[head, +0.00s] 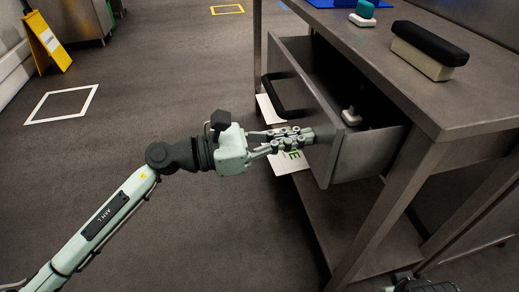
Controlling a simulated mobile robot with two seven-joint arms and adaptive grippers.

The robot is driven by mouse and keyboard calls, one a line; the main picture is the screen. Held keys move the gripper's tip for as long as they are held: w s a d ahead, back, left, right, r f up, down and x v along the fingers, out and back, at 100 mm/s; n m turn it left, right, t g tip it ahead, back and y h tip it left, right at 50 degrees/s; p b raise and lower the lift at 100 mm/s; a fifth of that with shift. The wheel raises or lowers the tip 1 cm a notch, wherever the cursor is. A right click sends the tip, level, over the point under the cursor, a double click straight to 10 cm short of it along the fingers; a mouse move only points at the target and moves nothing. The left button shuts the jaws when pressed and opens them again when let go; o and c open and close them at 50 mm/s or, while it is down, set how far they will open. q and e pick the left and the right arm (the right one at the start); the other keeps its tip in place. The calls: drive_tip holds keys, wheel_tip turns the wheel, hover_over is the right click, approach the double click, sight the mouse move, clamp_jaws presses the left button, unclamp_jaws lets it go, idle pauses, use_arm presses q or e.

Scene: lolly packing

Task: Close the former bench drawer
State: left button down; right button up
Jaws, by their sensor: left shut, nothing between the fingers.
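The bench drawer (322,160) is pulled out from under the metal bench (470,97), with its inside open to view. Its black bar handle (283,96) is on the front panel. My left gripper (304,138) reaches in from the left with its fingers shut and empty. The fingertips are at the drawer front, below and to the right of the handle; I cannot tell whether they touch it. A small white-based item (351,116) with a dark top sits inside the drawer. My right gripper does not show clearly.
On the bench top are a cream block with a black top (425,58), a teal and white item (362,17) and a blue mat (345,3). A lower shelf (390,235) lies under the drawer. A yellow floor sign (47,42) stands far left.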

use_arm(q)
drive_tip(key=p+x, duration=0.1)
drive_tip(key=x, duration=0.9)
drive_tip(key=shift+w+d+p, duration=0.15)
drive_tip(key=shift+d+p, duration=0.15)
drive_tip(key=shift+x, duration=0.8)
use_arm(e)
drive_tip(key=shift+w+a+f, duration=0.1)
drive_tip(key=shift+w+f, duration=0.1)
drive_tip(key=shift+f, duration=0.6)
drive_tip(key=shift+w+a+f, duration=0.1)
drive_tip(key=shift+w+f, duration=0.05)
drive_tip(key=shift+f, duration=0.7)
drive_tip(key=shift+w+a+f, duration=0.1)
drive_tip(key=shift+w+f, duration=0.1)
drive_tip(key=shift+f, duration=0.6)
